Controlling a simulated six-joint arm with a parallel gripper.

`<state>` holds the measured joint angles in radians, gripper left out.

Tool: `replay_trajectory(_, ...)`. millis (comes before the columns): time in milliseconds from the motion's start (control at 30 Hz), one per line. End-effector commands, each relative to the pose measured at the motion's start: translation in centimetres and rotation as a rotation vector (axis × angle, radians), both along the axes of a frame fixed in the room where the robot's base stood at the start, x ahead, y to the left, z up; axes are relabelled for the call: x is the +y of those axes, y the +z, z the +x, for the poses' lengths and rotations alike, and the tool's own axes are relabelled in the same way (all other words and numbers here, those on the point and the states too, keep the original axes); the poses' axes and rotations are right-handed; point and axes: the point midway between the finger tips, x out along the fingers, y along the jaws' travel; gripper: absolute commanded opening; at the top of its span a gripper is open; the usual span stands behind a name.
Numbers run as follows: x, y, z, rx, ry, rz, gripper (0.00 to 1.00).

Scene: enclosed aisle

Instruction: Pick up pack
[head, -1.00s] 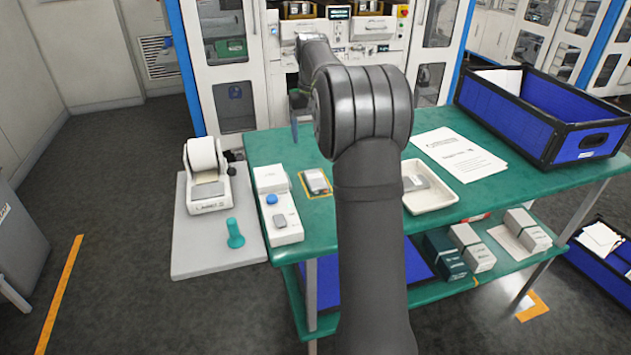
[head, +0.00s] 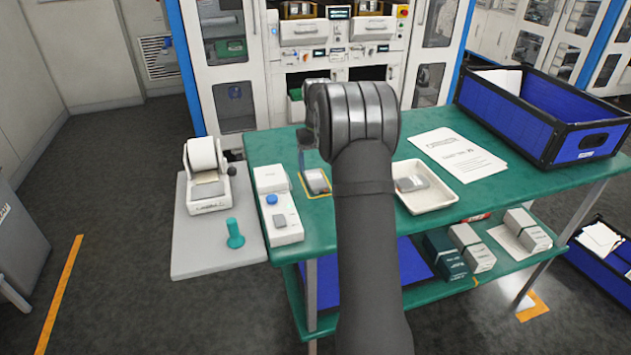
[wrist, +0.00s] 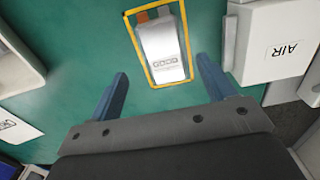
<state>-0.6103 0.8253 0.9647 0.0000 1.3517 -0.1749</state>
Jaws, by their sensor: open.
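The pack (wrist: 162,50) is a flat silver pouch with a printed label and orange and grey tabs at one end. It lies inside a yellow outline on the green table, and in the head view the pack (head: 317,181) shows just left of my arm. My gripper (wrist: 160,82) is open and empty in the wrist view, its two blue fingers apart, with the pack's lower end lying between and beyond the fingertips. In the head view my gripper (head: 302,160) is partly hidden by my arm, close above the pack.
A white box marked AIR (wrist: 278,45) stands close right of the pack. A white tray (head: 447,197) holding another grey item is on the table's right, with papers (head: 457,154) and a blue crate (head: 520,125) beyond. Green table surface between pack and tray is clear.

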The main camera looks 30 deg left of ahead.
Motion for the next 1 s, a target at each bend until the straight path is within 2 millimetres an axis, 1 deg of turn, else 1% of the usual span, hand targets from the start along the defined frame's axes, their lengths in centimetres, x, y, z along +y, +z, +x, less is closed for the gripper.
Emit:
replay_trajectory(167, 0.3, -1.2, 0.0, 0.001, 0.0, -0.001, 0.75)
replay_trajectory(300, 0.8, -3.3, 0.1, 0.002, 0.001, -0.002, 0.75)
replay_trajectory(400, 0.7, -4.8, 0.2, 0.001, 0.0, -0.001, 0.75)
replay_trajectory(500, 0.7, -5.3, 0.2, 0.001, 0.0, -0.001, 0.75)
replay_trajectory(667, 0.8, -5.3, 0.2, 0.0, 0.0, 0.0, 0.75)
replay_trajectory(767, 0.8, -5.2, 0.2, 0.0, 0.0, 0.0, 0.58)
replay_trajectory(900, 0.8, -5.2, 0.2, 0.0, 0.0, 0.0, 0.3)
replay_trajectory(933, 0.8, -5.2, 0.2, 0.0, 0.0, 0.0, 0.25)
replay_trajectory(967, 0.8, -5.2, 0.2, -0.001, 0.0, 0.001, 0.25)
replay_trajectory(1000, 0.8, -5.2, 0.2, -0.001, 0.0, 0.001, 0.21)
